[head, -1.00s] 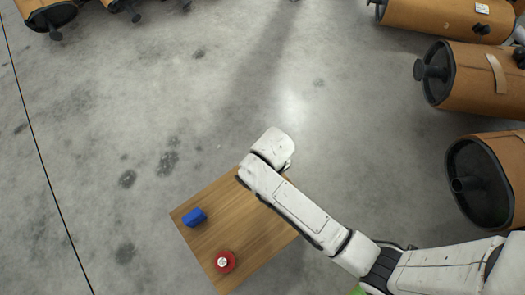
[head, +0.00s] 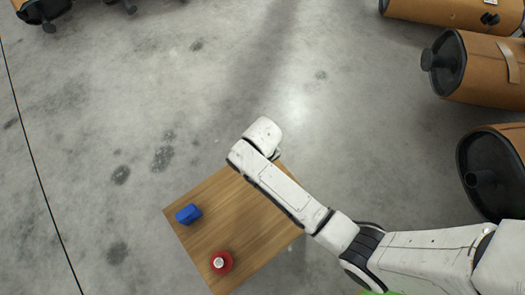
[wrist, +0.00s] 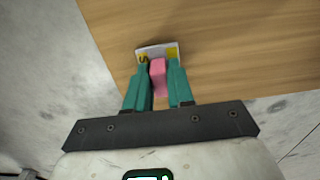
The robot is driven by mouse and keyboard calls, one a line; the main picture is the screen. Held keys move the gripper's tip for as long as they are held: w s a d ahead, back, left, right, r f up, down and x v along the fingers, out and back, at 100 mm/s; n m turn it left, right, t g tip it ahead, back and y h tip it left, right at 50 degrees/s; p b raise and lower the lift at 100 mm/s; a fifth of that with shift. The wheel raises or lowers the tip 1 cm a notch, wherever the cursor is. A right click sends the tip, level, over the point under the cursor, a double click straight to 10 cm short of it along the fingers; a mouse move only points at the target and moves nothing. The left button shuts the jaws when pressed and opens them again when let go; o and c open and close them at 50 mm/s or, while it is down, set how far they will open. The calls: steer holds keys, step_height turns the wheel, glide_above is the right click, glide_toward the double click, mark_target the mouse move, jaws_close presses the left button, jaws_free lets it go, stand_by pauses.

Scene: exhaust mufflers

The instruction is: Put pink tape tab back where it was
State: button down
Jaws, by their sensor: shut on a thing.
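The pink tape tab (wrist: 158,77) is a small pink block between the teal fingers of my gripper (wrist: 158,66) in the wrist view. My gripper is shut on it, above the edge area of the wooden table (wrist: 230,45). A small white piece with yellow parts (wrist: 172,51) shows just beyond the fingertips. I cannot tell whether the tab touches it. In the head view my white arm hides the gripper and the tab.
On the wooden table (head: 215,225) stand a blue object (head: 188,214) and a red round object (head: 221,262). Brown mufflers with black ends lie at the right (head: 490,70) and top left. The concrete floor (head: 130,100) between is clear.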

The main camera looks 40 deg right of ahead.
steer(key=c, duration=1)
jaws_free()
steer(key=shift+f, duration=0.1)
step_height(320, 180, up, 12)
steer(key=p, duration=0.6)
steer(key=shift+t, duration=0.5)
steer(key=s+d+r, duration=0.2)
steer(key=s, duration=0.3)
steer(key=s+d+r, duration=0.2)
steer(key=s+d, duration=0.1)
steer(key=s, duration=0.3)
steer(key=s+d+r, duration=0.2)
steer(key=s, duration=0.3)
steer(key=shift+s+d+r, duration=0.15)
steer(key=shift+d+r, duration=0.2)
steer(key=shift+d, duration=0.05)
